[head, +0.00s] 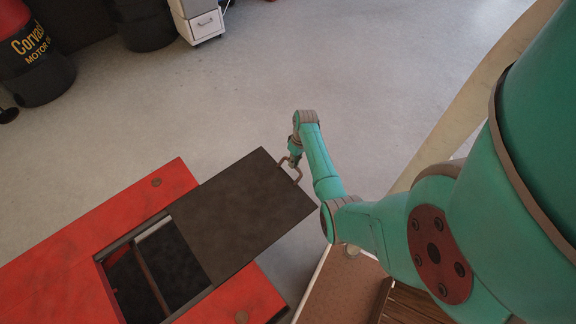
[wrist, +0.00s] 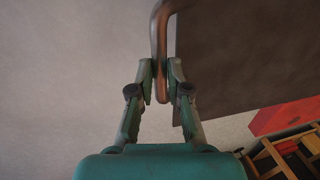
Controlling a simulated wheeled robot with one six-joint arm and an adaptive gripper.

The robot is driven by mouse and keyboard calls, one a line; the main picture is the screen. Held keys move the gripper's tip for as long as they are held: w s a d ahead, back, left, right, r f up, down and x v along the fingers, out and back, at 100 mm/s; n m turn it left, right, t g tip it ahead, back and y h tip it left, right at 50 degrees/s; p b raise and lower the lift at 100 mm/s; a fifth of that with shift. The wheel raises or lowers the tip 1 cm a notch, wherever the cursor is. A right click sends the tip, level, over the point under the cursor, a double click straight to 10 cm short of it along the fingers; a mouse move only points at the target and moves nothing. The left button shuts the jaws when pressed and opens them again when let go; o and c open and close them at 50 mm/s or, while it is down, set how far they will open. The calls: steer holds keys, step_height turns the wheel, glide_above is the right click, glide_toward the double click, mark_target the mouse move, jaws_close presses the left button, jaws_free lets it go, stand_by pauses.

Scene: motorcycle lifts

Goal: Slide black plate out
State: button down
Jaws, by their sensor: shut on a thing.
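The black plate (head: 243,215) lies over a rectangular opening in the red lift table (head: 150,195). Its far right part reaches out past the table's edge, and the left part of the opening is uncovered. A metal handle (head: 292,168) sits at the plate's outer end. My gripper (head: 294,158) is at this handle, with my green arm reaching over from the right. In the wrist view my gripper (wrist: 161,85) is shut on the bent handle bar (wrist: 159,35), and the plate (wrist: 235,50) fills the right side. The fingertips partly hide the bar.
A dark cavity (head: 165,265) with a bar shows in the uncovered opening. A brown board (head: 345,285) lies at the bottom, below my arm. Black and red barrels (head: 35,60) and a white drawer cabinet (head: 200,22) stand at the back. The grey floor beyond the handle is clear.

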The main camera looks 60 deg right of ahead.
stand_by(0.3)
steer(key=c, duration=1.1)
jaws_free()
steer(key=shift+c, duration=0.2)
step_height(320, 180, up, 12)
steer(key=s+d, duration=0.1)
steer(key=d, duration=0.1)
steer(key=shift+d+f, duration=0.1)
steer(key=shift+f, duration=0.05)
